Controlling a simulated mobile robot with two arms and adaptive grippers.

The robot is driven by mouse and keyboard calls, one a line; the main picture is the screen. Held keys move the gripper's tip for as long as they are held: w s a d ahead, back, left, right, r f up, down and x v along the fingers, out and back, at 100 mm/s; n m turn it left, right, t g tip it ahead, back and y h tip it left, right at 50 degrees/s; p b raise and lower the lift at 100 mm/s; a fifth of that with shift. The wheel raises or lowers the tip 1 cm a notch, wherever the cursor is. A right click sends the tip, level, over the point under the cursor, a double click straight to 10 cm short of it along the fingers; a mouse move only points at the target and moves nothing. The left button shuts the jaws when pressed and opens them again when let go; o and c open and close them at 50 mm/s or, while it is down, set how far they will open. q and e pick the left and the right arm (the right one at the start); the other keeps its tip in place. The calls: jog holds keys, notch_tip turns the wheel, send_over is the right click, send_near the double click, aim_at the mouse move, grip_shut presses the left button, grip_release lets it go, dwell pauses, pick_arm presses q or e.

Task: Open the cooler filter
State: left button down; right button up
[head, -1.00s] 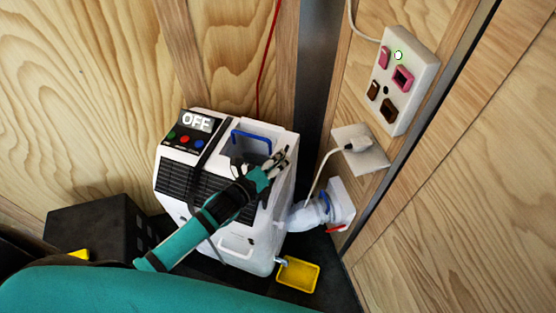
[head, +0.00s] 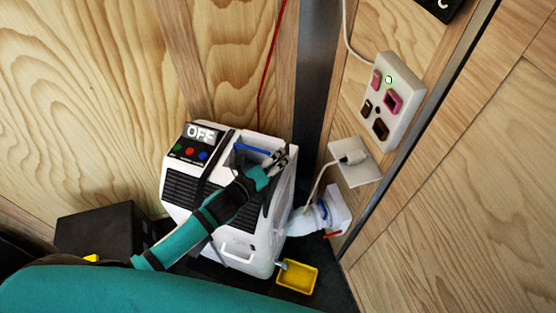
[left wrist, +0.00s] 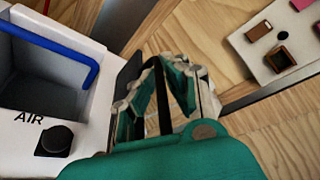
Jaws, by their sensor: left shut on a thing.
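The white cooler (head: 228,222) stands in the corner, with a dark display reading OFF, black side grilles and a blue-handled recess on top. My left gripper (head: 284,156) is at the cooler's top right edge. In the left wrist view my left gripper (left wrist: 168,70) is shut at a thin dark panel (left wrist: 128,72) along the cooler's side, which looks like the filter. The fingers hide much of it, so the exact grip is unclear. The panel stands upright close to the white body. My right gripper is not in view.
A white hose (head: 308,220) joins the cooler to the right wall. A yellow tray (head: 297,277) lies on the floor in front. A wall outlet (head: 354,164) with a plugged cord and a socket panel (head: 392,102) are at right. A black box (head: 100,232) stands at left.

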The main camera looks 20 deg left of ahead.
pick_arm(q)
notch_tip(320, 180, up, 16)
jog(key=p, duration=1.1)
jog(key=shift+w, duration=0.15)
jog(key=c, duration=1.9)
grip_release()
jog(key=shift+o, duration=1.1)
jog(key=shift+f, duration=0.15)
jog(key=v, duration=1.2)
